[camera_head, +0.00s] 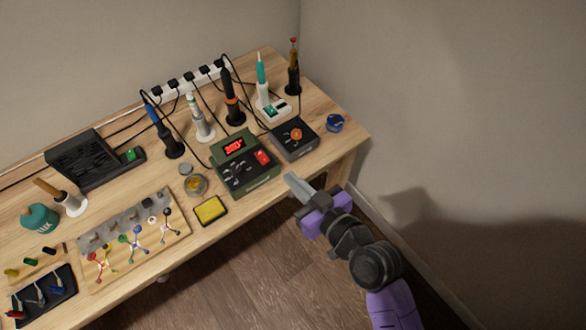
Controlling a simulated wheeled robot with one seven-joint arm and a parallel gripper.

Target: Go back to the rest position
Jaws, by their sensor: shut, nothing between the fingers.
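My gripper (291,181) is at the front edge of the wooden workbench (330,150), near its right end. Its grey fingers are shut and hold nothing. They point up and left toward the dark green soldering station (245,165) and the black control box (292,138), apart from both as far as I can tell. My purple and black arm reaches in from the lower right.
A yellow sponge (211,210) lies near the bench's front edge. Several soldering irons in stands, including a blue one (160,130), stand behind the station. Open floor (230,265) lies in front.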

